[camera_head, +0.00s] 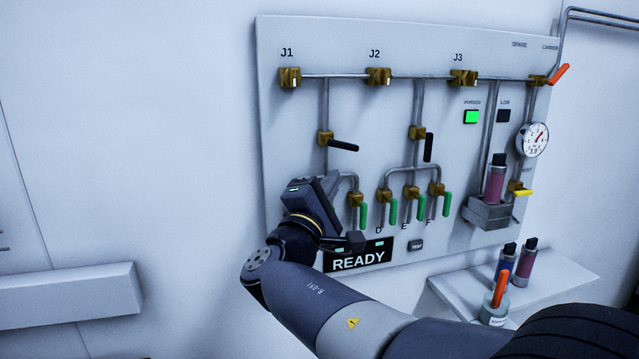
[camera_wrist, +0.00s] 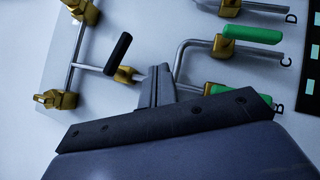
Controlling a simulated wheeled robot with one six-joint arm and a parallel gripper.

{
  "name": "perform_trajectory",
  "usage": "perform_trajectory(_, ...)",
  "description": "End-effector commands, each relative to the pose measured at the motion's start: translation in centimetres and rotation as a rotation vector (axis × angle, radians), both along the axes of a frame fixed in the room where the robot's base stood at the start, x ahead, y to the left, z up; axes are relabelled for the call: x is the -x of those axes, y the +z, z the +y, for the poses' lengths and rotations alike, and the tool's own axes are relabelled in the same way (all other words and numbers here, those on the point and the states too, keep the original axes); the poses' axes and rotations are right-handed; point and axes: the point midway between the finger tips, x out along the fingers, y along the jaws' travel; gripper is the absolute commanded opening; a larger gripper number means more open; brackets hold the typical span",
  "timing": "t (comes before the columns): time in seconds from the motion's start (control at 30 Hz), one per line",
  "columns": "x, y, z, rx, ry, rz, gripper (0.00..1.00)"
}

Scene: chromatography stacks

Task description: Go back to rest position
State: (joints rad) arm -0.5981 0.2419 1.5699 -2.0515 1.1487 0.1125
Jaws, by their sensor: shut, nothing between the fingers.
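My arm reaches in from the lower right of the head view. My gripper (camera_head: 325,190) is at the lower left of the white valve panel (camera_head: 350,45), in front of part of its pipework. In the wrist view my gripper (camera_wrist: 160,75) has its fingers together with nothing between them. A brass valve with a black handle (camera_wrist: 118,52) shows just left of the fingertips there. Green-handled valves by the labels C (camera_wrist: 250,33) and B (camera_wrist: 242,90) are to the right. I cannot tell from these frames whether the fingers touch the panel. My gripper hides some of the lower left valves.
A black READY display (camera_head: 358,255) sits just below my gripper. A holder (camera_head: 490,213) with a pink cartridge juts out at the right. A shelf (camera_head: 565,270) at lower right carries two cartridges and a pot with an orange handle. Bare wall lies left of the panel.

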Motion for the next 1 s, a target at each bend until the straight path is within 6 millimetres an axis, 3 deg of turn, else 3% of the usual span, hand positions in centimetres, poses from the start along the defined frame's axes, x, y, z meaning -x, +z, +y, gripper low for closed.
perform_trajectory(1.0,0.7,2.9,3.1,-0.28,0.001,0.091,0.0)
